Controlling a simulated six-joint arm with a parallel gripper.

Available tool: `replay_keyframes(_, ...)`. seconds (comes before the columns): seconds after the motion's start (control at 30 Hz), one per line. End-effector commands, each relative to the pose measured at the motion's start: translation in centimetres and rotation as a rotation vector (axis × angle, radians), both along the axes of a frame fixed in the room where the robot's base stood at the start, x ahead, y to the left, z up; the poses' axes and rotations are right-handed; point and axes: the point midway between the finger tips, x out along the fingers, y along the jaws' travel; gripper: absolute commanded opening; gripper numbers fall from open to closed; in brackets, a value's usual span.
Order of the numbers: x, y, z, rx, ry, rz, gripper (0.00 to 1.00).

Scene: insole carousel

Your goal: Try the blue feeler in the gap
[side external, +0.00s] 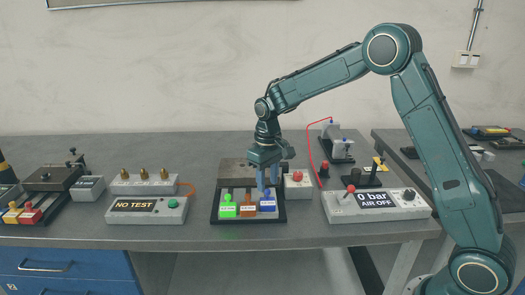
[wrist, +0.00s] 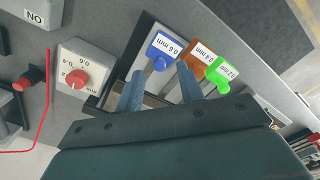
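The blue feeler (side external: 268,206), labelled 0.6 mm in the wrist view (wrist: 164,46), lies in a black tray (side external: 248,221) at the right end of a row. The orange 0.4 mm feeler (side external: 248,209) and green 0.2 mm feeler (side external: 228,210) lie to its left in the side view. My gripper (side external: 268,192) is low over the blue feeler, pointing down. In the wrist view my gripper (wrist: 160,72) is open, its fingers either side of the blue feeler's round knob, with visible space between. I cannot make out the gap clearly.
A grey box with a red dial (wrist: 75,80) stands close beside the tray. A metal block (side external: 236,170) sits behind the feelers.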

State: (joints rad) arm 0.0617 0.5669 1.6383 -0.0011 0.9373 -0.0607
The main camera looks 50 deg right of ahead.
Motion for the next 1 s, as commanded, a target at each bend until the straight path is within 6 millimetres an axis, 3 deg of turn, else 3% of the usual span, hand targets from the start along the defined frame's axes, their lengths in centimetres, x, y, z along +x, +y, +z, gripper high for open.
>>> replay_keyframes(0.2, 0.0, 0.0, -2.0, 0.0, 0.002, 0.0, 0.38)
replay_keyframes(0.6, 0.0, 0.0, -2.4, 0.0, 0.0, 0.0, 0.38)
replay_keyframes(0.8, 0.0, 0.0, -2.4, 0.0, 0.0, 0.0, 0.0)
replay_keyframes(1.0, -0.2, 0.3, -2.3, 0.0, 0.0, 0.001, 0.0)
